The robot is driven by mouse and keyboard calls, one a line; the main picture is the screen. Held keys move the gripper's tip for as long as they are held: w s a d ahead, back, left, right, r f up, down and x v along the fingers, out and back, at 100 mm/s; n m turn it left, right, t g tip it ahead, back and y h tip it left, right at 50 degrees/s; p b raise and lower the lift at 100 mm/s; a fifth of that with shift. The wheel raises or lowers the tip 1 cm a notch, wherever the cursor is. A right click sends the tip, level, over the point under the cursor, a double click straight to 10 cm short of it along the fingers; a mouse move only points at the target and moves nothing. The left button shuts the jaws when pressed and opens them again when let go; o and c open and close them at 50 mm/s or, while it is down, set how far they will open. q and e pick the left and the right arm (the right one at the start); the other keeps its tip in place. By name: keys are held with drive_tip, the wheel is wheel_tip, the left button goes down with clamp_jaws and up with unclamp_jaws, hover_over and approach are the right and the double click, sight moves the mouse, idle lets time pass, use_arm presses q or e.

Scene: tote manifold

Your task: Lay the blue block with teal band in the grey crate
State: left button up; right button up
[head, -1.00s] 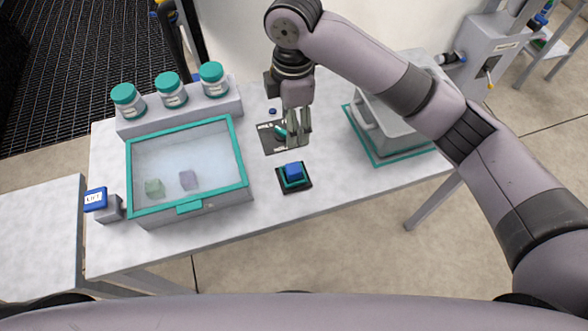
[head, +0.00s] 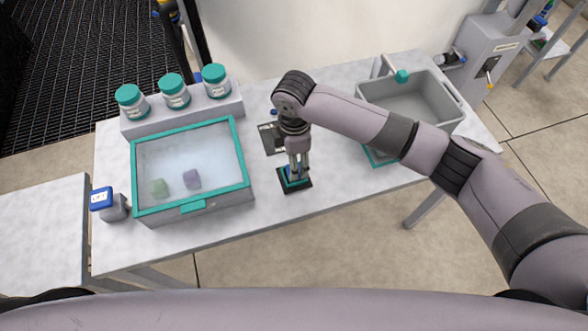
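The blue block (head: 293,178) sits on a small dark stand with a teal square (head: 294,187) near the table's front edge. It is mostly hidden behind my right gripper, so its band cannot be made out. My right gripper (head: 297,176) points straight down, with its fingertips at the block. Whether the fingers are closed on it cannot be told. The grey crate (head: 440,130) stands open and looks empty at the right of the table, on a teal-edged mat. My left gripper is not in view.
A clear-lidded box with a teal frame (head: 243,165) holds a green and a purple block at the left. Behind it, teal-lidded jars (head: 172,92) stand on a grey rack. A blue-topped button box (head: 103,199) is at the left edge. A dark label plate (head: 270,140) lies behind the stand.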

drive_tip(key=shift+s+f, duration=0.1)
drive_tip(key=shift+f, duration=1.6)
clamp_jaws()
drive_tip(key=shift+r, duration=0.15)
